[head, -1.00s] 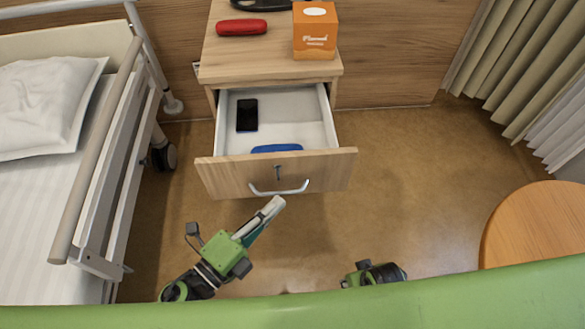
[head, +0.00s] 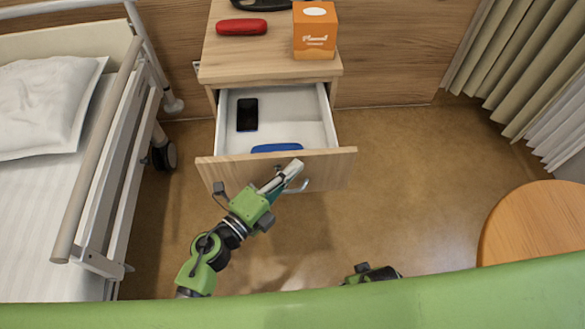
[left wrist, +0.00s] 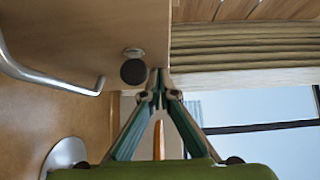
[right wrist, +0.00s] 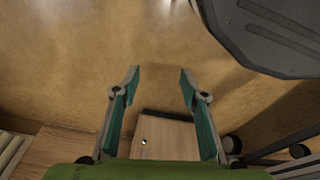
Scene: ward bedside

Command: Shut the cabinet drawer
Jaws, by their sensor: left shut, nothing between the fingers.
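The cabinet drawer (head: 330,170) is pulled out, with its pale interior showing. A dark phone (head: 247,114) and a blue case (head: 277,148) lie in it. My left gripper (head: 294,168) is shut and empty at the drawer front, overlapping the handle (head: 300,186) in the head view. In the left wrist view the handle (left wrist: 45,80) and the round lock (left wrist: 133,70) lie left of the left gripper's closed fingertips (left wrist: 158,76). I cannot tell whether they touch the front. My right gripper (right wrist: 160,75) is open and empty above the floor.
The cabinet (head: 220,62) carries a red case (head: 241,27) and an orange box (head: 314,35). A bed (head: 40,220) with a rail stands on the left. A round wooden table (head: 540,230) is at the right. Floor between drawer and table is clear.

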